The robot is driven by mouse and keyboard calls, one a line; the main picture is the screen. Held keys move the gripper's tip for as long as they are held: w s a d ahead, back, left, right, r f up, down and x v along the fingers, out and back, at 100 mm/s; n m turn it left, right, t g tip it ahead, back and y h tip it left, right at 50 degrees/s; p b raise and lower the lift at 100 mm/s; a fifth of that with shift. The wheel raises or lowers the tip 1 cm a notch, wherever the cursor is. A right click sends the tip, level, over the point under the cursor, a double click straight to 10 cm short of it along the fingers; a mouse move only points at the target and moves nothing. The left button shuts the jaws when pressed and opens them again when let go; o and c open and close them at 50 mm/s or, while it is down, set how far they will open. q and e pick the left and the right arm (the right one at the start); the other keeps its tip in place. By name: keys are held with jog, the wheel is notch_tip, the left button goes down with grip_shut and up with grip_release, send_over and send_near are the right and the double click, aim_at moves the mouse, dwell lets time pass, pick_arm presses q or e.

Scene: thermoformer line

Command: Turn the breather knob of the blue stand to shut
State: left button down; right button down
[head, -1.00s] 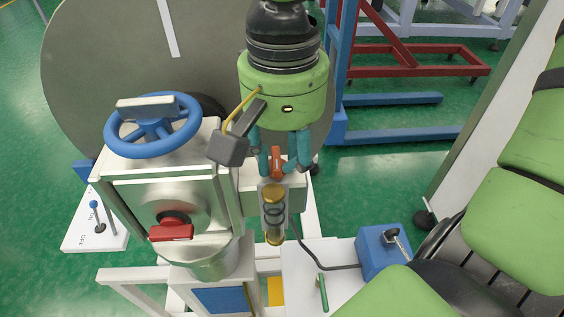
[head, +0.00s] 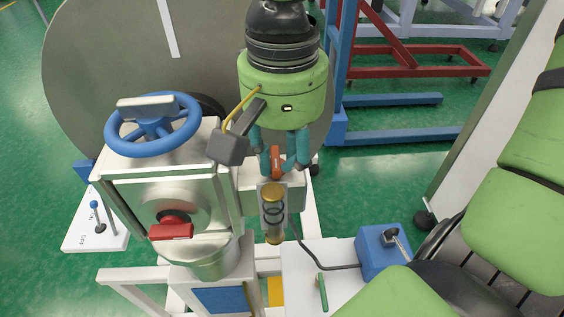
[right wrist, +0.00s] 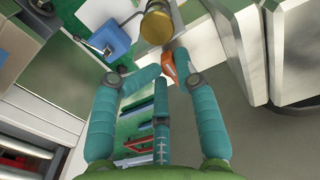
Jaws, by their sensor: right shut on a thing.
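The breather knob (head: 276,160) is a small orange-red lever on top of a pale metal block, beside the valve box. My right gripper (head: 277,168) reaches down from above with its teal fingers on both sides of the knob, shut on it. In the right wrist view, the orange knob (right wrist: 168,66) shows between the fingertips (right wrist: 170,72), which partly hide it. The stand has a white frame with a blue panel (head: 222,299) low at the front. My left gripper is not in view.
A blue handwheel (head: 152,125) and a red knob (head: 171,231) are on the metal box to the left. A brass-capped cylinder (head: 273,215) stands just in front of the knob. A blue box (head: 382,252) with a switch is at lower right. Green floor shows beyond.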

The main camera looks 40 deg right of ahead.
jog(key=shift+w+d+n+p, duration=0.15)
jog(key=shift+w+n+p, duration=0.2)
jog(key=shift+n, duration=0.65)
jog(key=shift+f+n, duration=0.1)
jog(key=shift+n, duration=0.3)
jog(key=shift+d+n, duration=0.2)
jog(key=shift+n, duration=0.6)
jog(key=shift+w+d+n+p, duration=0.1)
jog(key=shift+n+p, duration=0.2)
jog(key=shift+n, duration=0.3)
